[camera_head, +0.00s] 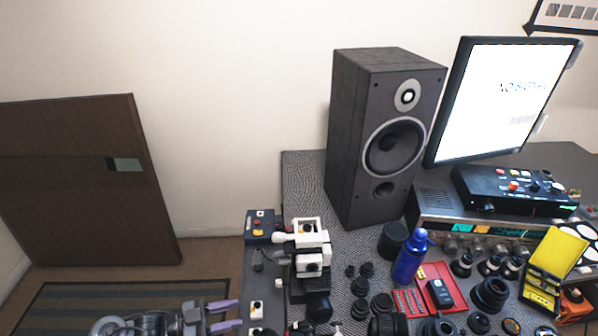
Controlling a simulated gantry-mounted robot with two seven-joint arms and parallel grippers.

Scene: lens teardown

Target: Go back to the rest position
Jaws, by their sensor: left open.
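My left gripper (235,315) is at the bottom left of the head view, with its two purple fingers apart and pointing right. Nothing shows between the fingers. It is beside the left edge of the workbench (300,180), close to a grey strip with white switches. My right gripper is not in view. Several dark lens parts (362,290) stand on the bench to the right of the gripper, apart from it.
A white-and-black device (308,250) stands on the bench's left side. A large speaker (385,140), a monitor (505,100), a blue bottle (410,258) and a yellow case (555,255) stand farther right. Floor left of the bench is open, with a brown panel (85,180) against the wall.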

